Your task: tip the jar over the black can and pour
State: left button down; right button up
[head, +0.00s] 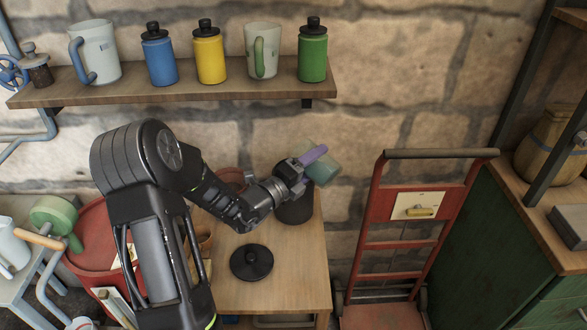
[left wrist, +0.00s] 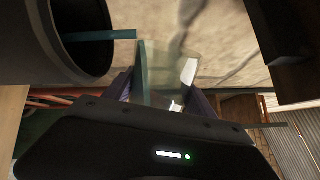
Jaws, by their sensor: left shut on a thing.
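In the left wrist view the jar (left wrist: 165,72) is between the fingers, beside the can's open mouth (left wrist: 88,20). A thin teal strip (left wrist: 100,36) runs from near the jar across the mouth; I cannot tell whether it is liquid. My right gripper is out of view.
A black lid (head: 251,263) lies on the table (head: 290,290) in front of the can. A red hand truck (head: 410,220) stands to the right. A red drum (head: 95,235) is at left. A shelf (head: 190,88) above holds mugs and coloured bottles.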

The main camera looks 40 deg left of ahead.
pick_arm(q)
jog(key=shift+a+r+n+p, duration=0.3)
jog(key=shift+a+n+p, duration=0.1)
jog(key=shift+p, duration=0.2)
jog(key=shift+w+a+f+n+p, duration=0.1)
jog(key=shift+a+f+n+p, duration=0.2)
jog(key=shift+n+p, duration=0.45)
dwell(0.6)
jog(key=shift+r+n+p, duration=0.15)
jog(key=shift+n+p, duration=0.4)
jog(key=shift+p, duration=0.1)
jog(key=d+f+m+b, duration=0.1)
jog(key=m+b, duration=0.1)
jog(key=b, duration=0.1)
jog(key=d+m+b, duration=0.1)
jog(key=m+b, duration=0.1)
jog(key=b, duration=0.2)
jog(key=shift+f, duration=0.4)
jog(key=shift+d+r+p, duration=0.2)
jog(key=shift+r+p, duration=0.2)
jog(key=shift+r, duration=0.1)
jog(key=shift+a+r, duration=0.1)
jog(key=shift+a, duration=0.05)
